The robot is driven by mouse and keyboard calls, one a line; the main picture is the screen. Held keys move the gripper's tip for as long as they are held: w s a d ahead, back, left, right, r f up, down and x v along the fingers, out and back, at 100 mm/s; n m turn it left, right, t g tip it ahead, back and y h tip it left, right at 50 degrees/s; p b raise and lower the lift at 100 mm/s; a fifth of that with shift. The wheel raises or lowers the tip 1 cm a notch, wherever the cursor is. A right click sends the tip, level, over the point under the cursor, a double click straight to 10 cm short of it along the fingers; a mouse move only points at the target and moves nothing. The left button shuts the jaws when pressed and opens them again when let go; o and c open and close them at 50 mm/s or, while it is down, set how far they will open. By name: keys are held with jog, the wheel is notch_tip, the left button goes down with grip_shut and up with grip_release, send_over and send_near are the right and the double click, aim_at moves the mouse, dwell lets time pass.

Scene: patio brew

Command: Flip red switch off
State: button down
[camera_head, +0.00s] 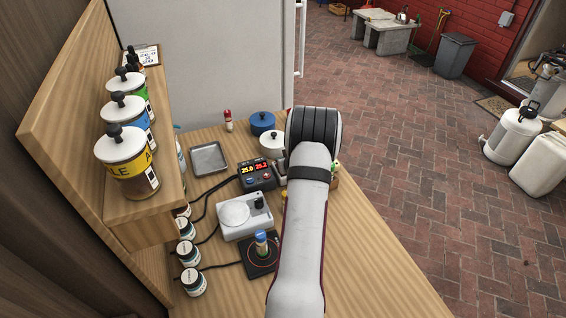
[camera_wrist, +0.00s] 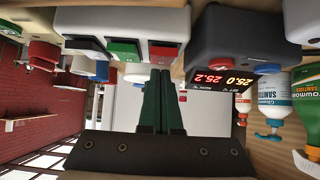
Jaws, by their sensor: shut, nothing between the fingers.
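In the wrist view, a white switch box (camera_wrist: 120,20) hangs across the top, as the picture is upside down. It carries a red switch (camera_wrist: 165,52), a green switch (camera_wrist: 125,48) and a dark switch (camera_wrist: 86,46). My gripper (camera_wrist: 162,74) is shut and empty, its dark green fingertips together just below the red and green switches in the picture. I cannot tell whether the fingertips touch the red switch. In the head view my arm hides the switch box and the fingers.
A dark controller (camera_head: 258,175) with a lit display stands beside the switch box, close to my fingers in the wrist view (camera_wrist: 228,50). A white scale (camera_head: 245,217), a metal tray (camera_head: 208,158), a blue pot (camera_head: 262,122) and a white pot (camera_head: 272,144) share the wooden table.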

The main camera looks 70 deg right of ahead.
jog(key=shift+w+d, duration=0.15)
jog(key=shift+d, duration=0.05)
jog(key=shift+r, duration=0.15)
notch_tip(320, 180, up, 4)
jog(key=shift+w+d+r, duration=0.1)
jog(key=shift+r, duration=0.15)
jog(key=w+r+v, duration=0.1)
jog(key=v, duration=0.8)
jog(key=shift+d+r, duration=0.35)
jog(key=shift+s, duration=0.1)
